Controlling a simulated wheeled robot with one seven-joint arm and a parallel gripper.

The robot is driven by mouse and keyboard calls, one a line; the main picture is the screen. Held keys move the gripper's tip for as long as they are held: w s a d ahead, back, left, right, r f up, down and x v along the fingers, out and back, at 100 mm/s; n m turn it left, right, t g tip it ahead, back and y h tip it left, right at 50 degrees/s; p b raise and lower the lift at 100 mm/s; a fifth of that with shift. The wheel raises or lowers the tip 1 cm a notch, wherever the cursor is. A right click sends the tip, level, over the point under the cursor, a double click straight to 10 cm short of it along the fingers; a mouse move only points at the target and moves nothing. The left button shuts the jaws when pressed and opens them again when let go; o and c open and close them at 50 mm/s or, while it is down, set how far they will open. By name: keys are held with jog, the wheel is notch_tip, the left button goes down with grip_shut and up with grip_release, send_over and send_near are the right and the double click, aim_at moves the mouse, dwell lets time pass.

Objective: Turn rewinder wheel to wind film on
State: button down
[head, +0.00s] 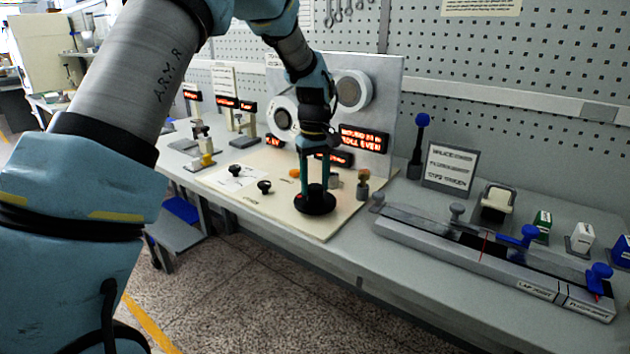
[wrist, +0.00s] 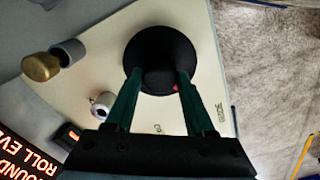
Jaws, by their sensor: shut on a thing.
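A black round rewinder wheel (head: 314,203) lies on a cream board at the front of the bench. My gripper (head: 315,186) points down over it, with its two green fingers shut on the wheel's central knob. In the wrist view the wheel (wrist: 160,60) shows as a black disc with a raised hub between the fingertips, and a small red mark shows near the right fingertip. Behind my gripper, two round reels (head: 354,90) are mounted on a grey upright panel (head: 385,75). A lit red-lettered display (head: 364,139) reads in part "ROLL EVEN"; my arm hides part of the panel.
Two black knobs (head: 264,187) stand on the cream board (head: 240,195) left of the wheel. A post with a brown top (head: 363,183) stands close to its right. A long splicer (head: 490,258) with blue knobs lies farther right. The floor in front is clear.

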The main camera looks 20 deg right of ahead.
aim_at(315, 187)
jog(key=shift+m, duration=1.4)
jog(key=shift+c, duration=1.3)
grip_release()
notch_tip(315, 187, up, 11)
jog(key=b, duration=0.1)
jog(key=shift+b, duration=0.35)
jog(key=shift+f, duration=0.1)
